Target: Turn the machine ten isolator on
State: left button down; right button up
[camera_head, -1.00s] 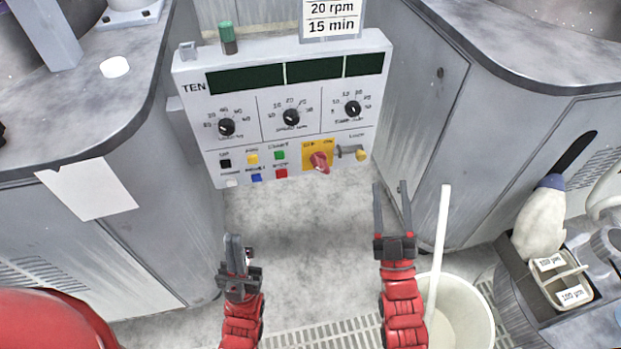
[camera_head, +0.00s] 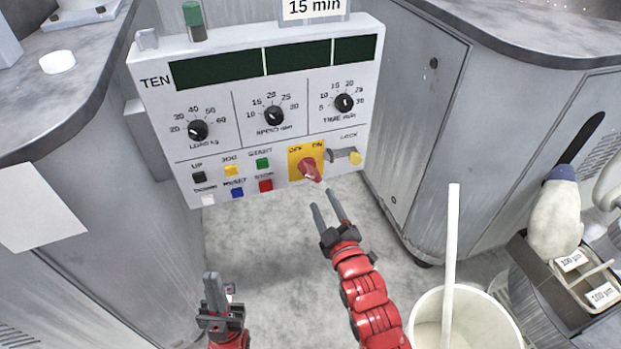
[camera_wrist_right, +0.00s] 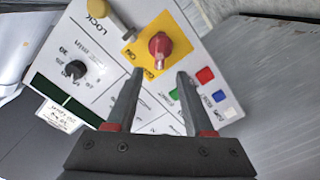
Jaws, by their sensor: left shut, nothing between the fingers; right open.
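The machine ten panel (camera_head: 262,75) is a pale control box marked TEN, with dark displays, three black dials and small coloured buttons. Its isolator is a red rotary knob (camera_head: 310,168) on a yellow plate (camera_head: 294,173) marked OFF and ON. The knob also shows in the right wrist view (camera_wrist_right: 160,45), just beyond the fingertips. My right gripper (camera_head: 327,205) is open and empty, a little below and in front of the knob, apart from it. It also shows in the right wrist view (camera_wrist_right: 162,80). My left gripper (camera_head: 213,285) is shut and empty, low and left of the panel.
A lock hasp with a yellow part (camera_head: 354,157) sits right of the knob. A white bucket (camera_head: 490,325) with a pale stick stands at lower right, near my right arm. A tray with a white bottle (camera_head: 555,215) is at far right. Grey cabinets flank the panel.

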aim_at(312, 178)
jog(key=b+x, duration=0.2)
jog(key=x, duration=0.8)
grip_shut()
